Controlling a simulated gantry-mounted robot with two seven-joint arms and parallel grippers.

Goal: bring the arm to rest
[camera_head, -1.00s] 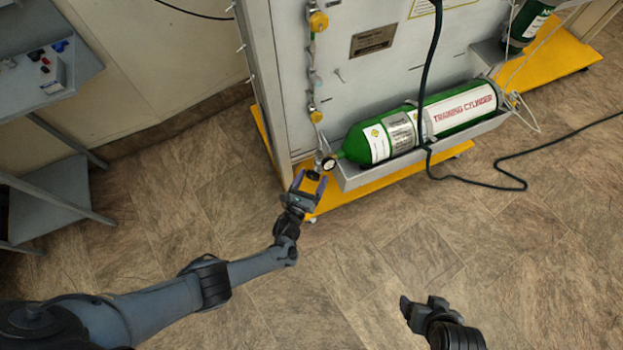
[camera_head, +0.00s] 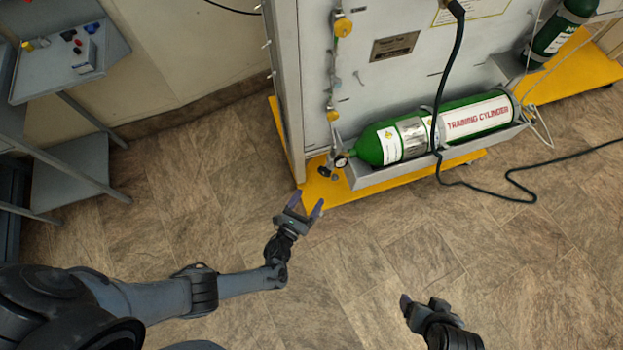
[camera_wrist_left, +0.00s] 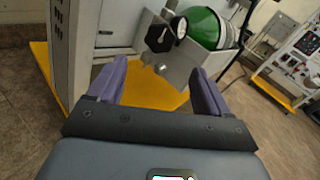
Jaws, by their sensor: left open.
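My left gripper (camera_head: 304,207) is open and empty over the floor, just in front of the yellow base (camera_head: 320,188) of the trainer. In the left wrist view its two purple fingers (camera_wrist_left: 158,85) stand apart with nothing between them. Beyond them are a black valve knob (camera_wrist_left: 160,38) and a round gauge (camera_wrist_left: 179,27) at the end of the green cylinder (camera_wrist_left: 205,27). The gripper is apart from them. My right gripper (camera_head: 410,305) shows only in part at the bottom of the head view, and its jaw opening cannot be made out.
The green training cylinder (camera_head: 440,131) lies in a grey tray (camera_head: 400,174) on the trainer's panel (camera_head: 385,75). A black cable (camera_head: 480,186) hangs down and runs across the floor. A grey shelf unit (camera_head: 70,65) stands at the left. The floor between is clear.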

